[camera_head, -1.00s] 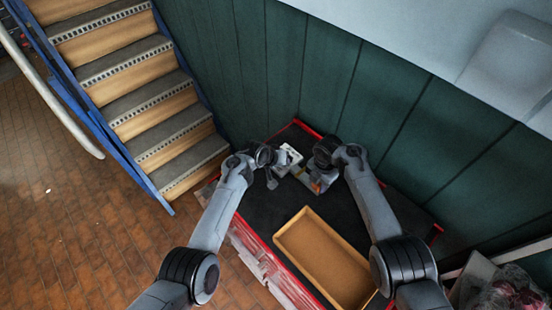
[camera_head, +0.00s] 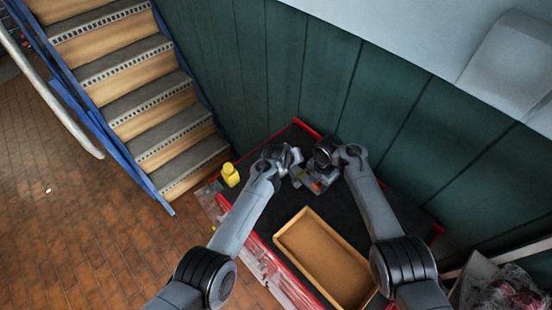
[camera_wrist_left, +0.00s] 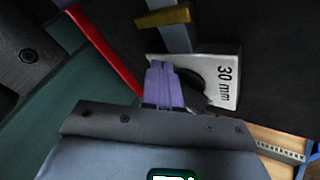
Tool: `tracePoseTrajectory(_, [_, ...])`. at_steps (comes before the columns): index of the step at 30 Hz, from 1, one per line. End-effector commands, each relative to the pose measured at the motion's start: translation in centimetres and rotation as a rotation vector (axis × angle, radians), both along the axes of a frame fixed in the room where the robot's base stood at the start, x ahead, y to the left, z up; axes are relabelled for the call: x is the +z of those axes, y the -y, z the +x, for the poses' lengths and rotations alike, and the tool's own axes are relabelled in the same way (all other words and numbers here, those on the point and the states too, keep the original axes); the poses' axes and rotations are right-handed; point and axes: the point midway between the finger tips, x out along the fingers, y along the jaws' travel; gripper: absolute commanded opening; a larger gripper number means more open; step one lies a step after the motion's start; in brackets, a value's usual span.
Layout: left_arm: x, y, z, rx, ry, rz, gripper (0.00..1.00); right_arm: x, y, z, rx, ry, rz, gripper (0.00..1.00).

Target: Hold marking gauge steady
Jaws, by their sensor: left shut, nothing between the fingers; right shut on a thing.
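My right gripper (camera_head: 318,181) is shut on a small grey thing with an orange-red patch, which I take to be the marking gauge; the fingers hide part of it. My left gripper (camera_head: 296,178) is shut and empty, close to the left of the right one. In the left wrist view its purple fingers (camera_wrist_left: 160,68) lie together in front of a white block (camera_wrist_left: 222,82) marked "30 mm". A grey bar (camera_wrist_left: 180,38) with a brass-coloured crosspiece (camera_wrist_left: 163,16) rises just beyond that block. I cannot tell whether the fingers touch the block.
The dark bench top (camera_head: 262,222) has a red rim. An empty wooden tray (camera_head: 292,240) lies at its front. A yellow object (camera_head: 230,174) stands at the left edge. A green panelled wall (camera_head: 330,75) closes the back, and stairs (camera_head: 150,110) rise at left.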

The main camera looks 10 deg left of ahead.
Motion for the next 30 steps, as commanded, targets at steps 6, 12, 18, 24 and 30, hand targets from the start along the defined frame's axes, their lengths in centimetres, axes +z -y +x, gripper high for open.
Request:
tracePoseTrajectory(6, [0.04,0.20,0.27,0.075,0.001,0.001,0.00,0.01,0.02,0.01,0.000,0.000,0.000,0.00])
tracePoseTrajectory(12, [0.04,0.21,0.35,0.101,0.002,0.001,0.00,0.01,0.03,0.00,-0.001,-0.001,-0.001,0.00])
tracePoseTrajectory(18, [0.05,0.20,0.37,0.103,0.002,0.001,0.00,0.00,0.04,0.00,-0.001,-0.001,-0.001,0.00])
tracePoseTrajectory(24, [0.06,0.19,0.37,0.103,0.002,0.001,0.00,0.00,0.06,0.00,-0.001,-0.001,-0.001,0.00])
tracePoseTrajectory(30, [0.74,0.23,0.40,0.102,0.004,0.001,0.00,0.00,0.06,0.00,-0.001,-0.001,-0.001,0.00])
